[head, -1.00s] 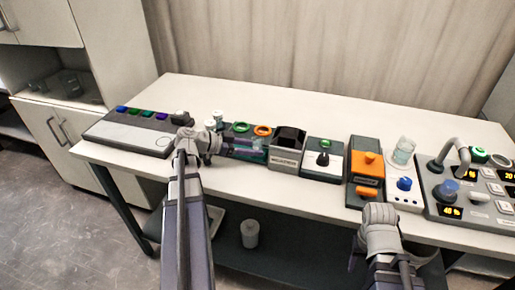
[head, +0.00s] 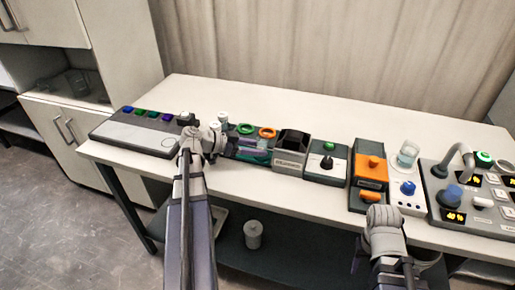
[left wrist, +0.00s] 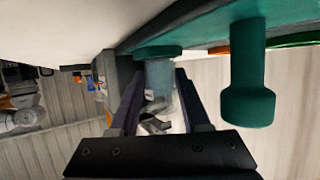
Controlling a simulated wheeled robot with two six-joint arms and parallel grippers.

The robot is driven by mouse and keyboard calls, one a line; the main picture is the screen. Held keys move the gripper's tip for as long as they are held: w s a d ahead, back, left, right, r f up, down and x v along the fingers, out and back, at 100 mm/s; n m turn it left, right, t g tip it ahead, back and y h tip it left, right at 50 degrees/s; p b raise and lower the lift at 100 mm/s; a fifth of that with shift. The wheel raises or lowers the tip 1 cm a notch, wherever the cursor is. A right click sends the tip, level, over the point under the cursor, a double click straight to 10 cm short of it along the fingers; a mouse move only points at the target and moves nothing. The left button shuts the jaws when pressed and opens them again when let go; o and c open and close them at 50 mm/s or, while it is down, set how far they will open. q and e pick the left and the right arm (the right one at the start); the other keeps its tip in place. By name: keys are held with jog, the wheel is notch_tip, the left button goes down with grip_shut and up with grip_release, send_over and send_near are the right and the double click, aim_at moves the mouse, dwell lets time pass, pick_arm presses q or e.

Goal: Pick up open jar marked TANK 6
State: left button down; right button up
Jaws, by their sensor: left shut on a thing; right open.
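My left gripper (head: 252,148) is at the teal-and-dark rack (head: 255,157) with the green and orange rings, left of the middle of the table. In the left wrist view its fingers (left wrist: 158,95) are closed around a translucent bluish jar (left wrist: 160,74). The jar is close under a teal part of the rack, and I cannot tell whether they touch. Its TANK 6 marking is not readable. In the head view the fingers and rack mostly hide the jar. My right gripper (head: 383,222) is open and empty at the table's front edge, its fingertips hardly visible.
A dark open-topped box (head: 290,150), a joystick box (head: 326,162) and an orange-topped box (head: 370,168) stand right of the rack. A glass jar (head: 408,153) stands further right. A long button panel (head: 138,133) lies left. The table's back strip (head: 330,110) is clear.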

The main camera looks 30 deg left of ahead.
pick_arm(q)
notch_tip(320, 180, up, 9)
jog(key=p, duration=0.8)
